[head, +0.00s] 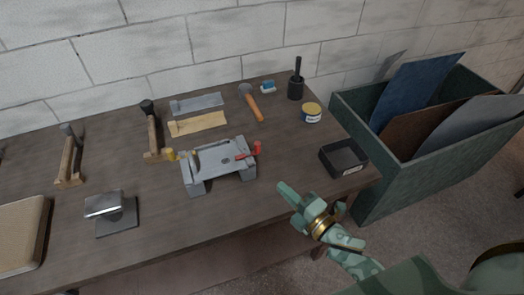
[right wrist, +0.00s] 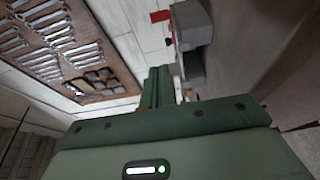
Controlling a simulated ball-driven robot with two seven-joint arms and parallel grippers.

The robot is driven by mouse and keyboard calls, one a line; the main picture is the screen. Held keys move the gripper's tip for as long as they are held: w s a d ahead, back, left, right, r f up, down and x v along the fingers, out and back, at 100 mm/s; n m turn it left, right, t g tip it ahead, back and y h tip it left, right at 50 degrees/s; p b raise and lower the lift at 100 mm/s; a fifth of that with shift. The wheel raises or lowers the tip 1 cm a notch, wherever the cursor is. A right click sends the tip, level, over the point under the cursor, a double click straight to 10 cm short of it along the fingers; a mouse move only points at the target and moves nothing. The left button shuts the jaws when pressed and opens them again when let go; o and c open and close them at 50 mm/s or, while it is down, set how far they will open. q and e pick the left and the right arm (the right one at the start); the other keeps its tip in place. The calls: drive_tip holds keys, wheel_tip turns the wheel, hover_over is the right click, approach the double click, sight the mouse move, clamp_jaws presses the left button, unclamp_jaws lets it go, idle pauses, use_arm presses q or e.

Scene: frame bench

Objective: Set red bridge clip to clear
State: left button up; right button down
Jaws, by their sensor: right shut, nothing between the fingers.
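A grey bridge-like fixture (head: 218,163) stands on the bench with a red clip (head: 257,148) at its right end and a yellow clip (head: 171,154) at its left end. A short red bar reaches inward from the red clip over the grey top. The red part also shows at the top of the right wrist view (right wrist: 160,16), beside a grey block. My right gripper (head: 284,189) is shut and empty, below and right of the red clip, apart from it. Its closed fingers also show in the right wrist view (right wrist: 158,85). My left gripper is out of view.
A black tray (head: 343,158) sits at the bench's right edge, near a yellow tin (head: 311,112). A green bin (head: 390,170) with panels stands right of the bench. A hammer (head: 251,102) and metal and wood strips lie behind the fixture.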

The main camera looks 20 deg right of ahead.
approach(248, 151)
drive_tip(key=a+r, duration=0.2)
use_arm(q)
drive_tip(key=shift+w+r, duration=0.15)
use_arm(e)
drive_tip(key=w, duration=0.2)
drive_tip(key=w+d, duration=0.1)
drive_tip(key=w, duration=0.1)
drive_tip(key=shift+w+d, duration=0.15)
drive_tip(key=shift+w, duration=0.1)
drive_tip(key=shift+d, duration=0.1)
idle(0.3)
